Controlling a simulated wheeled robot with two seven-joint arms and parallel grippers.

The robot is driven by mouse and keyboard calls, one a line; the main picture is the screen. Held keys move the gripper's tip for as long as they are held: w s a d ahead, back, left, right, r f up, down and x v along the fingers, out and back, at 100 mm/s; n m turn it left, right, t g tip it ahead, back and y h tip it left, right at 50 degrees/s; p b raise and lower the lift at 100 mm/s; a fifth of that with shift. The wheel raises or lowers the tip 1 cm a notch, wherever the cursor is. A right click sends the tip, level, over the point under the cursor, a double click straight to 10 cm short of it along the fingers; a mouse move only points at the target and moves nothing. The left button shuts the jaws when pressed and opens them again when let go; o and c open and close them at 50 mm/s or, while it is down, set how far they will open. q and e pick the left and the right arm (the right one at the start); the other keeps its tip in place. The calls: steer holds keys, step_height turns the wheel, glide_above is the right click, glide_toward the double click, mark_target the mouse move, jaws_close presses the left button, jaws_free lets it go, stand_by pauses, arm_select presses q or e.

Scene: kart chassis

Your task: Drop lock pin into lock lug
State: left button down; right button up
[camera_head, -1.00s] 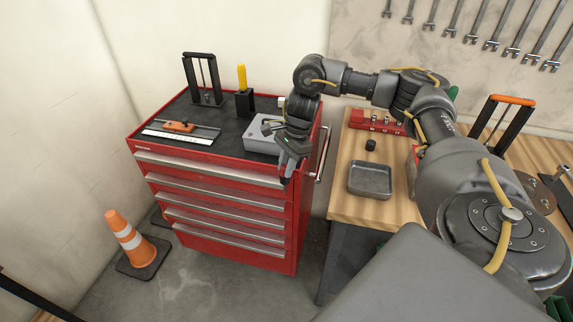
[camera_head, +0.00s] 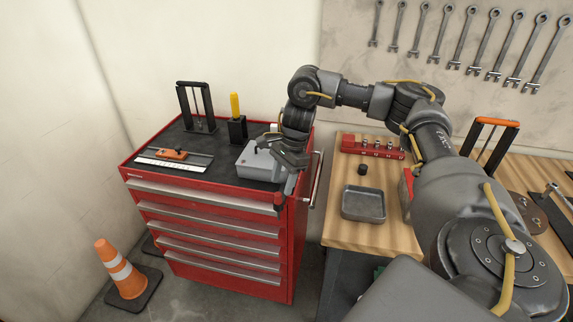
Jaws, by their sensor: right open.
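My right gripper (camera_head: 285,188) hangs at the front right corner of the red tool cabinet (camera_head: 207,196), pointing down, open. It partly covers a grey metal block (camera_head: 255,165) on the cabinet's dark top. A small pale part (camera_head: 274,127) shows behind the block, partly hidden by my wrist. I cannot make out a lock pin or a lock lug for certain; either may be hidden behind my gripper or too small to tell. A red rack (camera_head: 372,147) with several small metal pieces stands on the wooden bench. My left gripper is not in view.
On the cabinet are a black frame (camera_head: 196,108), a yellow-handled tool in a black holder (camera_head: 237,128) and an orange slider on a rail (camera_head: 172,154). A grey tray (camera_head: 363,205) and a small black cylinder (camera_head: 362,169) sit on the bench. A cone (camera_head: 121,268) stands left.

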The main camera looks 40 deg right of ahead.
steer(key=p+v, duration=0.1)
steer(key=v, duration=0.5)
steer(key=shift+r, duration=0.25)
stand_by(0.4)
